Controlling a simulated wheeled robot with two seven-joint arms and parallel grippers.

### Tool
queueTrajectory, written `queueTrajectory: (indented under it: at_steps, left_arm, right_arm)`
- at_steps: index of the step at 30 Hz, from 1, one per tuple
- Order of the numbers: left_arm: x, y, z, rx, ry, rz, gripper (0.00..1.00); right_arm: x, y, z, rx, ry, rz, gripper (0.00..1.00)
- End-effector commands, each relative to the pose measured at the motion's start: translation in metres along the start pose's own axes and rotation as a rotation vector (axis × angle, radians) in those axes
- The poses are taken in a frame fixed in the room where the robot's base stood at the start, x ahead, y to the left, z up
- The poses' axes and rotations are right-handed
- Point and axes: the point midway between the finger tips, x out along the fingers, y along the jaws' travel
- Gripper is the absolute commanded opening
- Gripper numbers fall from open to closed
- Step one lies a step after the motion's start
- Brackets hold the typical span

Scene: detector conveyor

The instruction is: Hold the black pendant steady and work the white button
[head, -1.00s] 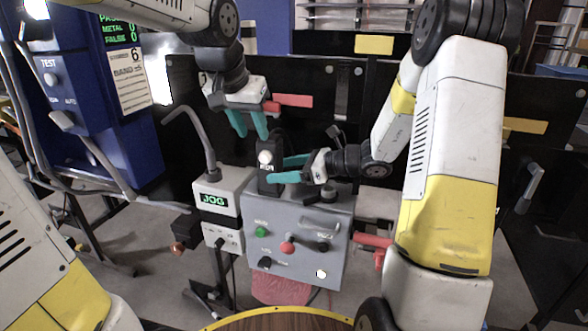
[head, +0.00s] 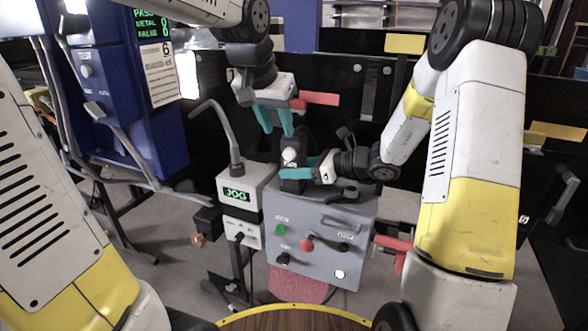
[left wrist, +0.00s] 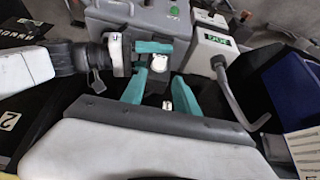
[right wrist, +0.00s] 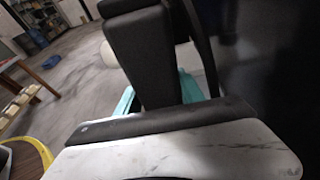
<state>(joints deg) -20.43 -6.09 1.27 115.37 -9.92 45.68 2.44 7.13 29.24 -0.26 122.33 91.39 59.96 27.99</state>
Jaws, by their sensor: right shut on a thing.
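The black pendant (head: 292,183) stands upright above the grey control box in the head view, with the white button (head: 289,156) near its top. My right gripper (head: 298,174) is shut on the pendant's body from the right. The pendant (right wrist: 142,55) fills the middle of the right wrist view, with the pale button (right wrist: 108,55) at its left side. My left gripper (head: 277,133) is open and empty, fingers pointing down, just above the button and apart from it. In the left wrist view, the button (left wrist: 166,105) shows between its teal fingers.
A grey control box (head: 330,260) with knobs is below the pendant. Left of it stand a box with a green JOG display (head: 236,195) and a bent grey arm (head: 222,125). A blue cabinet (head: 160,140) is at left. Black panels (head: 340,125) close off the back.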

Motion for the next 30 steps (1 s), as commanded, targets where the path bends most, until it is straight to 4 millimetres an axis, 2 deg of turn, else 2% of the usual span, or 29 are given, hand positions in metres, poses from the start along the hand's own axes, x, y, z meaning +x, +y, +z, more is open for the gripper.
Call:
queueTrajectory:
  at_steps: [2, 3, 8, 30]
  left_arm:
    - [0.0, 0.0, 0.0, 0.0, 0.0, 0.0, 0.36]
    - [0.0, 0.0, 0.0, 0.0, 0.0, 0.0, 0.32]
    - [0.0, 0.0, 0.0, 0.0, 0.0, 0.0, 0.01]
    - [0.0, 0.0, 0.0, 0.0, 0.0, 0.0, 0.0]
  right_arm:
    - [-0.0002, -0.0002, 0.0, 0.0, 0.0, -0.001, 0.0]
    - [-0.0002, -0.0002, 0.0, 0.0, 0.0, -0.001, 0.0]
    - [-0.0003, -0.0003, 0.0, 0.0, 0.0, -0.001, 0.0]
    - [-0.0003, -0.0004, 0.0, 0.0, 0.0, -0.001, 0.0]
